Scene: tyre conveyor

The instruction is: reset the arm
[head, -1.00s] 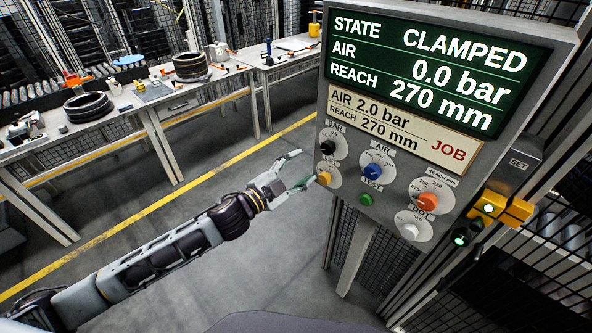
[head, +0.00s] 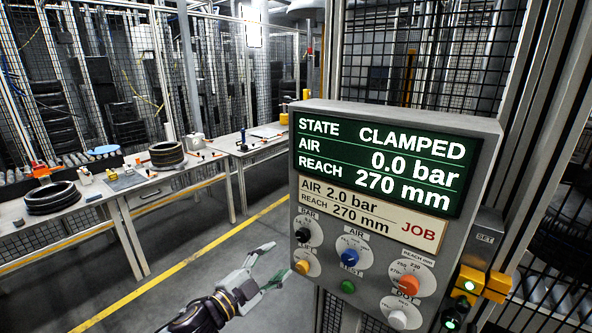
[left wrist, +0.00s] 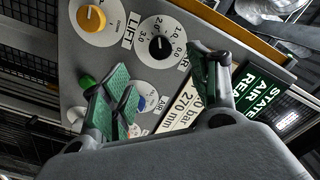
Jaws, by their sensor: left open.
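My left gripper (head: 270,265) is open and empty in the head view, just left of the control panel's lower left edge. The control panel (head: 484,150) has a green screen (head: 375,165) reading STATE CLAMPED, AIR 0.0 bar, REACH 270 mm. A job plate (head: 372,212) below it reads AIR 2.0 bar, REACH 270 mm. The panel carries a black BAR knob (head: 303,235), yellow LIFT knob (head: 302,267), blue AIR knob (head: 349,257), orange REACH knob (head: 408,284), white knob (head: 398,319) and green TEST button (head: 348,286). In the left wrist view, the open fingers (left wrist: 165,95) frame the panel. My right gripper is not in view.
A yellow SET unit (head: 484,281) with green lights is at the panel's right. Workbenches (head: 130,205) at the left hold a black tyre (head: 52,198) and another tyre (head: 167,154). A yellow floor line (head: 175,268) crosses the open floor. Mesh fencing stands behind.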

